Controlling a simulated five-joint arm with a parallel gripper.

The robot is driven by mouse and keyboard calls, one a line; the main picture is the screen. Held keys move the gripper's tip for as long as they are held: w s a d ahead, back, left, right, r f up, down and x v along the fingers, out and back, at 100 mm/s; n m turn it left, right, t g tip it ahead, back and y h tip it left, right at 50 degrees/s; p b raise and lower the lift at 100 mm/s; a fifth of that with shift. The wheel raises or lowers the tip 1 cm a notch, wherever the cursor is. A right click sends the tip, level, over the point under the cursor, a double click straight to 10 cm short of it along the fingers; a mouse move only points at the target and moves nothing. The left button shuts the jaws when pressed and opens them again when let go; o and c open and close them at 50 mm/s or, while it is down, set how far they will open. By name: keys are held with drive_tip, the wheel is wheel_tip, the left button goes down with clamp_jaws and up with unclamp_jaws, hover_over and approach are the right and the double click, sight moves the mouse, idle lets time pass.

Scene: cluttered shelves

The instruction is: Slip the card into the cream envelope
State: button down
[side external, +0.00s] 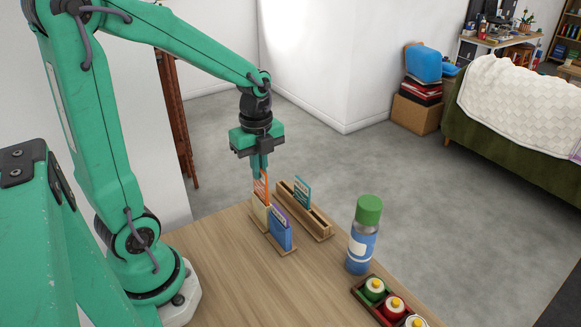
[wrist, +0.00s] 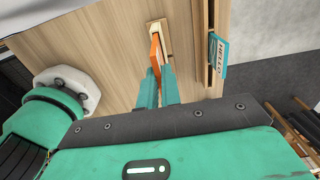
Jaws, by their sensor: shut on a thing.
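My gripper (side external: 260,172) points down and is shut on an orange card (side external: 260,188). It holds the card upright, directly over the cream envelope (side external: 260,213). The card's lower edge meets the envelope's top in the side view; I cannot tell how far it is inside. In the wrist view the orange card (wrist: 155,50) stands between the fingertips (wrist: 159,74), with the cream envelope (wrist: 157,28) just beyond it. The envelope stands upright in a wooden holder (side external: 287,253).
A blue-purple envelope (side external: 280,229) stands beside the cream one. A teal card (side external: 302,192) stands in a second wooden rack (side external: 322,234) behind. The front of the table is clear.

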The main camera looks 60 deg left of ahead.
sight(262, 201)
drive_tip(key=shift+f, duration=3.2)
idle(1.4)
drive_tip(key=c, duration=1.5)
unclamp_jaws()
drive_tip(key=shift+r, duration=0.15)
drive_tip(key=shift+r, duration=3.75)
drive_tip(key=s+d+r+n+t, duration=0.2)
drive_tip(key=r+n, duration=0.1)
drive_tip(key=n, duration=0.3)
drive_tip(key=s+d+r+n+t, duration=0.1)
drive_tip(key=s+d+r+n, duration=0.1)
drive_tip(key=n, duration=0.4)
drive_tip(key=s+d+r+n+t, duration=0.2)
drive_tip(key=s+d+r+n, duration=0.1)
drive_tip(key=n, duration=0.3)
drive_tip(key=shift+d+r+t, duration=0.3)
drive_tip(key=shift+d+r, duration=0.15)
drive_tip(key=shift+d, duration=0.05)
